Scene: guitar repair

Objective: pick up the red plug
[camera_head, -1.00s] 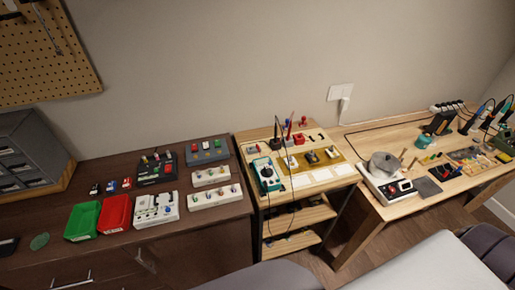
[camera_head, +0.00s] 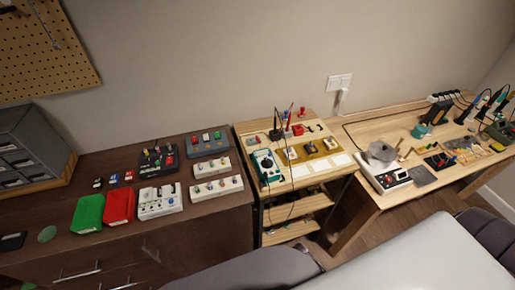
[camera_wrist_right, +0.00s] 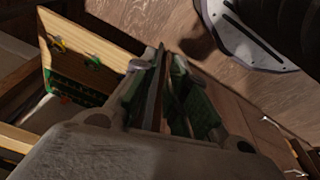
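Several small red items show in the head view, and they are too small to tell which is the red plug. One red piece (camera_head: 298,130) is on the light wooden stand, and another (camera_head: 302,113) is at its back edge. More red pieces (camera_head: 169,160) are on the dark tray on the brown cabinet. My right gripper (camera_wrist_right: 164,62) shows only in its wrist view, its fingers near each other over shadowed furniture and floor. I cannot tell whether it is open. No red plug is clear between its fingers. My left gripper is not in view.
The brown cabinet (camera_head: 90,245) carries a green bin (camera_head: 88,213), a red bin (camera_head: 119,206) and white blocks with small parts. The wooden stand (camera_head: 296,183) holds a teal meter (camera_head: 267,166) with cables. A wooden bench (camera_head: 398,138) stands at the right. Grey seating is in front.

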